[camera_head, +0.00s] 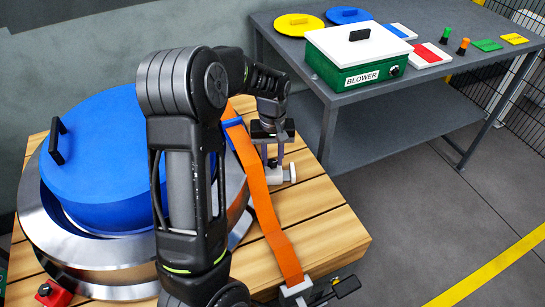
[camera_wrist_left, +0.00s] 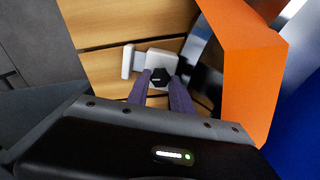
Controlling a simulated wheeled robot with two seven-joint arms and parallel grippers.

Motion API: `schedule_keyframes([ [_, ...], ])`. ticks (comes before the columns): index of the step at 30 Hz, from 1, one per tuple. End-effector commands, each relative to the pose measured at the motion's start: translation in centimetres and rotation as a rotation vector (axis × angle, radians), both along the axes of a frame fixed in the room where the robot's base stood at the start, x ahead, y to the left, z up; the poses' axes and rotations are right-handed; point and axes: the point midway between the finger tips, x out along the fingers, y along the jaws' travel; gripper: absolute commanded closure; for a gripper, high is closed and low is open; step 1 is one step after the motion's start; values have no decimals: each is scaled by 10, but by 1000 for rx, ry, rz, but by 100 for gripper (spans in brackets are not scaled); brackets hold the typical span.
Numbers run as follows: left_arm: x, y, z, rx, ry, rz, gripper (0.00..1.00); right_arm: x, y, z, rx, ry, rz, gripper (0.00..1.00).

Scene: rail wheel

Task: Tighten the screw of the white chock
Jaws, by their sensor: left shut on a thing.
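The white chock (camera_head: 287,174) sits on the wooden pallet beside the steel wheel, just right of the orange strap. In the left wrist view the white chock (camera_wrist_left: 134,61) shows its T-shaped end. Its dark hexagonal screw head (camera_wrist_left: 160,77) lies between my fingers. My left gripper (camera_head: 273,158) reaches down over the chock from above. In the left wrist view my left gripper (camera_wrist_left: 161,88) has its two purple-grey fingers closed on the screw head, one on each side. My right gripper is not in view.
The steel wheel (camera_head: 95,255) with a blue cover (camera_head: 100,160) stands left. The orange strap (camera_head: 262,200) runs close beside the gripper. A red chock (camera_head: 52,294) is at lower left. A grey table (camera_head: 440,75) bears a green blower box (camera_head: 350,72) and several small parts.

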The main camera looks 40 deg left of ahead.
Motion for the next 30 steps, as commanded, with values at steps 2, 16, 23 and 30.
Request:
schedule_keyframes([
  [2, 0, 0, 1, 1, -1, -4, 100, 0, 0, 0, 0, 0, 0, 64],
  [16, 0, 0, 1, 1, -1, -3, 58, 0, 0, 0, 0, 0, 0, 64],
  [23, 0, 0, 0, 1, -1, -3, 51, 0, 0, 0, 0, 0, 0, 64],
  [30, 1, 0, 6, 1, -3, -3, 51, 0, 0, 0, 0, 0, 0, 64],
])
